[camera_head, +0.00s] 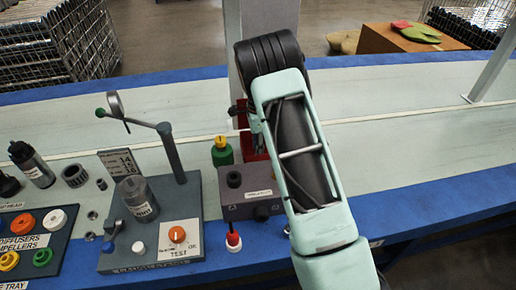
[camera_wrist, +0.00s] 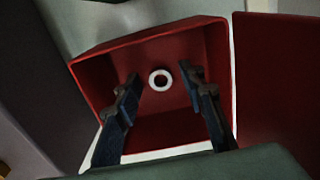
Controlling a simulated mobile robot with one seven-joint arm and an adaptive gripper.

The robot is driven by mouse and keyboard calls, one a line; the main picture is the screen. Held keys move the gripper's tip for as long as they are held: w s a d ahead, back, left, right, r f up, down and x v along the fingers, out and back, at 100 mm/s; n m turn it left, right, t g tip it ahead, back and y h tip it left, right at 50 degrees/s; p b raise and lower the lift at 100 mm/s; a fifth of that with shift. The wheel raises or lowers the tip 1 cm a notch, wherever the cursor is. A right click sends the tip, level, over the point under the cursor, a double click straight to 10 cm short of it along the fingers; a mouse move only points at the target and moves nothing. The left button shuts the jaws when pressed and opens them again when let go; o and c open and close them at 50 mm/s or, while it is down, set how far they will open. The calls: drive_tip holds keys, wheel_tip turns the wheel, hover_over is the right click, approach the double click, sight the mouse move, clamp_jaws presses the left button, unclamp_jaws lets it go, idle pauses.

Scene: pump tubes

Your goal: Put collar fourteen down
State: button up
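A small white ring (camera_wrist: 161,79), which may be collar fourteen, shows inside a red bin (camera_wrist: 120,58) in the wrist view. No number can be read on it. My gripper (camera_wrist: 161,77) is open over the bin, its two dark fingers on either side of the ring with clear gaps. In the head view my arm hides most of the gripper and most of the red bin (camera_head: 245,140). The ring does not show there.
A second red surface (camera_wrist: 275,80) stands right of the bin. A dark box (camera_head: 250,205) and a green-yellow part (camera_head: 222,152) stand near the bin. Far belt areas are clear.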

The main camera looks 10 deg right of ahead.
wheel_tip(320, 180, up, 12)
drive_tip(key=p, duration=0.2)
drive_tip(key=shift+r, duration=0.15)
idle(0.6)
